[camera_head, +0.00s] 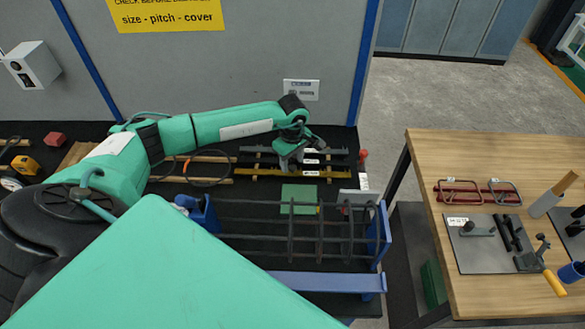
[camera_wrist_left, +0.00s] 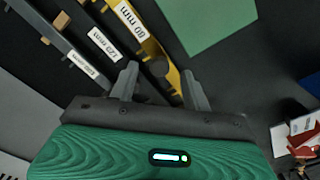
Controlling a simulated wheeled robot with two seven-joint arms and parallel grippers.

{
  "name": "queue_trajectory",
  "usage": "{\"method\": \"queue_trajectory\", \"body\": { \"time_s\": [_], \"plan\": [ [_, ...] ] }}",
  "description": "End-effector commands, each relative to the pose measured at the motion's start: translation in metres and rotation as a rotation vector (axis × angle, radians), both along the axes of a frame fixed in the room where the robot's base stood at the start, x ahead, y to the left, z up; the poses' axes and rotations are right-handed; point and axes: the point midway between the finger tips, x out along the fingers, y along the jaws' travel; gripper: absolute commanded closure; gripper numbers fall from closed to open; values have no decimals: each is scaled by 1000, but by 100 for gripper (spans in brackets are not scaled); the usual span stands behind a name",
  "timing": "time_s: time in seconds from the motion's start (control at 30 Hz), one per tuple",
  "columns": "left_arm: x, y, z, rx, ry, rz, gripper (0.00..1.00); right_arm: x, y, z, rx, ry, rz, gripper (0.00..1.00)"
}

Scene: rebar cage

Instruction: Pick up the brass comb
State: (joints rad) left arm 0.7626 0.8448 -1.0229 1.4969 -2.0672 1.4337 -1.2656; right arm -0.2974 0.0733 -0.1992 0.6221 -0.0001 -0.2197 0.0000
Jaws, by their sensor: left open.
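The brass comb (camera_head: 333,174), a yellow notched bar, lies nearest the cage in a row of bars on the black bench top. In the left wrist view the brass comb (camera_wrist_left: 153,46) carries a white "80 mm" label, and its lower part runs between the fingers. My left gripper (camera_head: 290,165) is open and points down over the bars; in its wrist view the fingertips (camera_wrist_left: 158,72) stand on either side of the brass comb, apart from each other. The exact height gap cannot be told. My right gripper is not in view.
Two dark labelled bars (camera_head: 330,152) lie just behind the comb. A green square plate (camera_head: 298,198) and a rebar cage on blue supports (camera_head: 386,232) are in front. A grey partition (camera_head: 230,75) stands behind. A wooden table (camera_head: 430,160) with tools is at right.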

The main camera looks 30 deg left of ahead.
Motion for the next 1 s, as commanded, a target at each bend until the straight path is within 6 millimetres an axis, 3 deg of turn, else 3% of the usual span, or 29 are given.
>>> {"method": "queue_trajectory", "body": {
  "time_s": [0.17, 0.4, 0.67, 1.0],
  "plan": [
    [0, -1, -17, -1, 2, 2, 52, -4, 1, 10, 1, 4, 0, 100],
    [0, -1, -20, 0, 0, 0, 52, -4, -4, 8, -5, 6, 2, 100],
    [0, -1, -19, -1, 0, 0, 100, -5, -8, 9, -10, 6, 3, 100],
    [1, 0, -16, -1, -1, 1, 100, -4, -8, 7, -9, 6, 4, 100]
  ]
}}
